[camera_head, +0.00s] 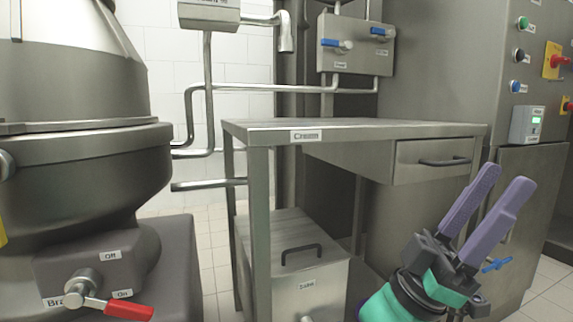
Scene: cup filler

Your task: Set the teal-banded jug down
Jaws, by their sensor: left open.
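No teal-banded jug can be made out in the head view. My left gripper (504,182) is at the lower right, with its two purple fingers pointing up and a gap between them. It is open and nothing shows between the fingers. It is in front of the right end of a steel table (365,130) labelled "Cream". The visible table top is bare. My right gripper is not in view.
A lidded steel box (300,265) stands under the table. A drawer (433,161) is at the table's right. A large steel vessel (80,180) with a red-handled valve (128,311) fills the left. A control cabinet (490,80) stands at the right; pipes run behind.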

